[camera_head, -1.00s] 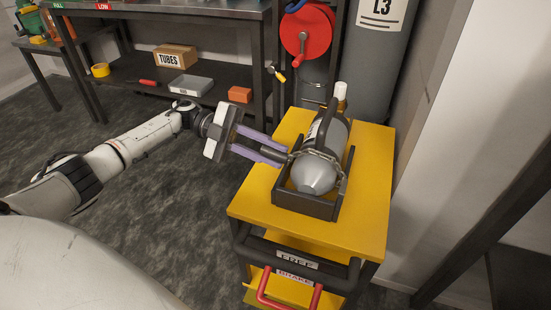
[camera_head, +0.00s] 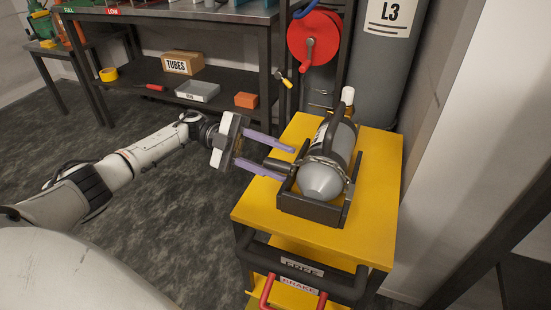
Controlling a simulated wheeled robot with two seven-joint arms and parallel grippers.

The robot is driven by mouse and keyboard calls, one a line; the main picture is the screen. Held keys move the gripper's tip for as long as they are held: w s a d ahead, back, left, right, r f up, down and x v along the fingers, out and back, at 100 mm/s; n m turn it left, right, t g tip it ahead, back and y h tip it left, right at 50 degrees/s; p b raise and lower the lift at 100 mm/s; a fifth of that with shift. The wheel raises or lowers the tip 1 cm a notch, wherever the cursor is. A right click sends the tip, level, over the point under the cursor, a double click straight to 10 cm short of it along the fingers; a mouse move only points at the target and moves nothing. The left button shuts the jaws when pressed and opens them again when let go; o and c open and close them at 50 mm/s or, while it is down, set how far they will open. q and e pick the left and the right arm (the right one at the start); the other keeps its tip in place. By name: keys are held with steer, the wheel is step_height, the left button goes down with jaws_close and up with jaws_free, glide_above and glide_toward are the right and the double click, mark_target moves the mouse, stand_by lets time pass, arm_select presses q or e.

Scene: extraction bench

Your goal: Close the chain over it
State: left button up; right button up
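A grey cylinder (camera_head: 320,182) lies in a dark cradle (camera_head: 310,208) on top of the yellow cart (camera_head: 376,207). A grey chain (camera_head: 330,161) runs across the cylinder's upper side, from the cradle's left side towards its right. I cannot tell whether its right end is fastened. My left gripper (camera_head: 289,163) is at the left side of the cradle. Its two purple fingers are spread apart, with a dark stub (camera_head: 277,165) between them that neither finger visibly grips. My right gripper is not in view.
The cart has a dark handle (camera_head: 300,268) and a red brake bar (camera_head: 266,291) at its front. A red hose reel (camera_head: 314,38) and a tall grey cylinder (camera_head: 384,75) stand behind. A bench shelf holds a TUBES box (camera_head: 181,62). Open floor lies left of the cart.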

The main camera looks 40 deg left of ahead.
arm_select(q)
steer(key=shift+a, duration=0.1)
steer(key=s+a+b, duration=0.1)
steer(key=a+b, duration=0.1)
steer(key=a, duration=0.8)
steer(key=shift+r, duration=0.15)
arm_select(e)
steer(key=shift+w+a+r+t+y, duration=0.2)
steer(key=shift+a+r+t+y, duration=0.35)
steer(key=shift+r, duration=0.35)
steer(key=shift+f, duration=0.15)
